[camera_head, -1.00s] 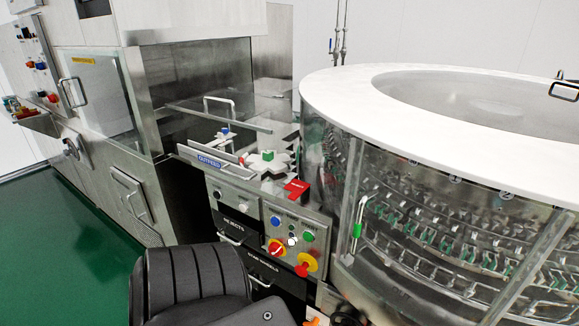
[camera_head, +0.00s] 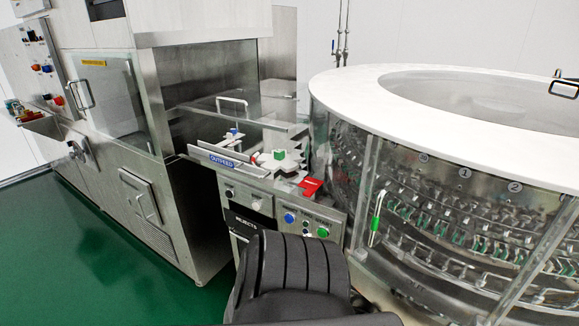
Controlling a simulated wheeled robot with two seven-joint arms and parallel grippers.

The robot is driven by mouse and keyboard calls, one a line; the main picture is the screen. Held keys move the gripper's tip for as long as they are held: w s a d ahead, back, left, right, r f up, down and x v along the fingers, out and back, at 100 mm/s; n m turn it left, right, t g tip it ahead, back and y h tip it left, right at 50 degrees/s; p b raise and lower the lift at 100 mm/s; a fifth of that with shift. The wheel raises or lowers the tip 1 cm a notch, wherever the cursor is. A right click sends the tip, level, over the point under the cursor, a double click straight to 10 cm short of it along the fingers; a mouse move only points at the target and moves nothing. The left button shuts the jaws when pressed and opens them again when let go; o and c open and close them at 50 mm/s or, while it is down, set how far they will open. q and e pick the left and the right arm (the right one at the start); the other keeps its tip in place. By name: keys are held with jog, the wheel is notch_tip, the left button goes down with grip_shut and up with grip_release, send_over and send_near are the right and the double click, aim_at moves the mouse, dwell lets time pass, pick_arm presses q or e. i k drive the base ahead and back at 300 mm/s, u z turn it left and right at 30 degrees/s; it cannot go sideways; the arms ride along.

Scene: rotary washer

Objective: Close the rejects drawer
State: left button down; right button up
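The rejects drawer (camera_head: 243,223) is in the head view, low on the front of the steel cabinet below the outfeed. Its dark front carries a white "REJECTS" label. A pale handle bar shows just under the label. A large black ribbed part of mine covers the drawer's lower right, so I cannot tell how far it stands out. Neither of my grippers is in view.
Above the drawer is a control panel (camera_head: 265,207) with blue and green buttons. The outfeed (camera_head: 222,161) sits on top. The round glass-walled washer (camera_head: 440,215) stands right. A steel cabinet (camera_head: 185,215) stands left. Green floor (camera_head: 90,250) is clear at lower left.

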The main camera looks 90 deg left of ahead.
aim_at(248, 222)
jog(key=k, duration=0.75)
jog(key=u, duration=1.75)
jog(key=i, duration=0.5)
